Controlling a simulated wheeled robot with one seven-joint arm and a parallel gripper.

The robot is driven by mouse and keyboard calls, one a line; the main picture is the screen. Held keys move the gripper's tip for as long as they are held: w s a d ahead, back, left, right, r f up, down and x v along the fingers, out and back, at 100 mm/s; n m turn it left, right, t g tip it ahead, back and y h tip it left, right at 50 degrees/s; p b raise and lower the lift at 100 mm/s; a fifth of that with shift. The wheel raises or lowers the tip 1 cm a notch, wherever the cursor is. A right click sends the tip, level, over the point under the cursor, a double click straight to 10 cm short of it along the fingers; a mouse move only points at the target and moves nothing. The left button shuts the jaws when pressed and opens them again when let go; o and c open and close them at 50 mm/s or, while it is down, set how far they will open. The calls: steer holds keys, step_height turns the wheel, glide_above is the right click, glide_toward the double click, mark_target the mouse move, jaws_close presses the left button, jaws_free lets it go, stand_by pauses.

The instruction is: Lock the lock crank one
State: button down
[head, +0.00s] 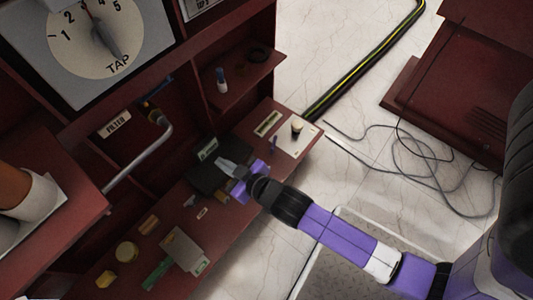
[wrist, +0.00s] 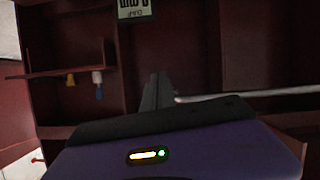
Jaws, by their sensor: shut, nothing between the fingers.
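My gripper (head: 229,168) is shut and empty above the lower shelf of the dark red cabinet, near a dark plate. In the wrist view its narrow fingers (wrist: 158,92) stand together beyond the purple wrist housing. I cannot tell for certain which part is lock crank one. A small blue and white handle (head: 222,81) stands on a side shelf, apart from my gripper. In the wrist view a blue and white handle (wrist: 98,84) and a yellow one (wrist: 70,79) hang by a ledge. Another small blue handle (head: 272,143) is on the lower shelf, right of my gripper.
A grey bent pipe (head: 150,156) runs by the FILTER label (head: 114,124). A TAP dial (head: 95,37) is at upper left. Loose cables (head: 430,165) lie on the pale tiled floor at right.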

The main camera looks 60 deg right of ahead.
steer(key=w+d+f+m+g+h+b, duration=0.1)
steer(key=w+d+f+m+g+h, duration=0.1)
steer(key=w+d+f+g, duration=0.25)
steer(key=w+d+f+m+g+h+b, duration=0.1)
steer(key=w+d+f+g+h, duration=0.1)
steer(key=w+d+f, duration=0.45)
steer(key=s+f+m+g, duration=0.1)
steer(key=s+f+g, duration=0.1)
steer(key=s, duration=0.3)
steer(key=s+d+f+m+g+h, duration=0.1)
steer(key=s+f+m+g, duration=0.1)
steer(key=s+f+g, duration=0.1)
steer(key=s+f, duration=0.1)
steer(key=s, duration=0.1)
steer(key=shift+s+d+f+m, duration=0.25)
steer(key=shift+s+f+m, duration=0.05)
steer(key=b+x, duration=0.5)
steer(key=x, duration=0.4)
steer(key=shift+d+f, duration=0.25)
steer(key=shift+f, duration=0.05)
steer(key=d, duration=0.1)
steer(key=s+d+b, duration=0.1)
steer(key=d, duration=0.1)
steer(key=shift+s+f, duration=0.15)
steer(key=shift+s, duration=0.05)
steer(key=shift+s+d, duration=0.2)
steer(key=shift+d, duration=0.3)
steer(key=shift+s, duration=0.1)
